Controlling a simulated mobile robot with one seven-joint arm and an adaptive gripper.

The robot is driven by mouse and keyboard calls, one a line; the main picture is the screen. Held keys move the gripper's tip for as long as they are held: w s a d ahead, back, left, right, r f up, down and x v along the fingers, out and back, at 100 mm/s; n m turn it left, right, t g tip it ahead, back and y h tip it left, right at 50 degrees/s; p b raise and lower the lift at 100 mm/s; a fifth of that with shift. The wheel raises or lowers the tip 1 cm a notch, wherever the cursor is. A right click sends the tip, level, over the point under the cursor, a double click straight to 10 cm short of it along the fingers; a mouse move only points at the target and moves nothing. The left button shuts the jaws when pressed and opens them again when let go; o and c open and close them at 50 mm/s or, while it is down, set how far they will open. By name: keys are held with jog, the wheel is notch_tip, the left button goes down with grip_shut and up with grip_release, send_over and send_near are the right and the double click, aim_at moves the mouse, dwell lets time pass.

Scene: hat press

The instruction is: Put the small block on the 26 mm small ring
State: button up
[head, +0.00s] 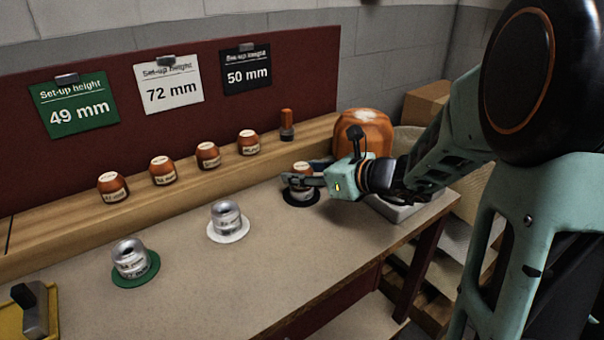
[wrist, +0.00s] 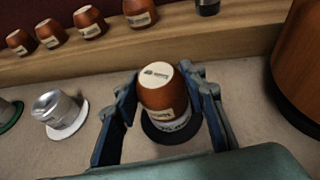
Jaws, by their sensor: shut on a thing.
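My gripper (head: 302,182) is shut on a brown wooden block (wrist: 160,88) with a pale printed top, one finger on each side in the wrist view. The block is upright, directly over a metal ring (wrist: 172,124) on a black disc (wrist: 150,133). I cannot tell whether the block rests on the ring or is slightly above it. In the head view the fingers partly hide both. Two other silver rings stand in the open: one (head: 227,216) on a white disc (head: 229,233), one (head: 129,260) on a green disc (head: 137,281). Ring labels are too small to read surely.
Several similar brown blocks (head: 208,155) stand in a row on the wooden ledge (head: 60,228), with a dark, orange-topped piece (head: 287,126) at its right. A large orange-brown rounded form (head: 366,130) stands close behind my gripper. The bench front (head: 270,285) is clear.

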jog(key=shift+f, duration=0.25)
jog(key=o, duration=1.2)
jog(key=shift+r, duration=0.1)
jog(key=shift+s+d+r, duration=0.1)
jog(key=shift+d+r, duration=0.1)
jog(key=shift+r, duration=0.15)
jog(key=p+v, duration=0.3)
jog(key=v, duration=0.8)
jog(key=shift+s+d, duration=0.15)
jog(key=shift+s, duration=0.05)
jog(key=shift+r, duration=0.1)
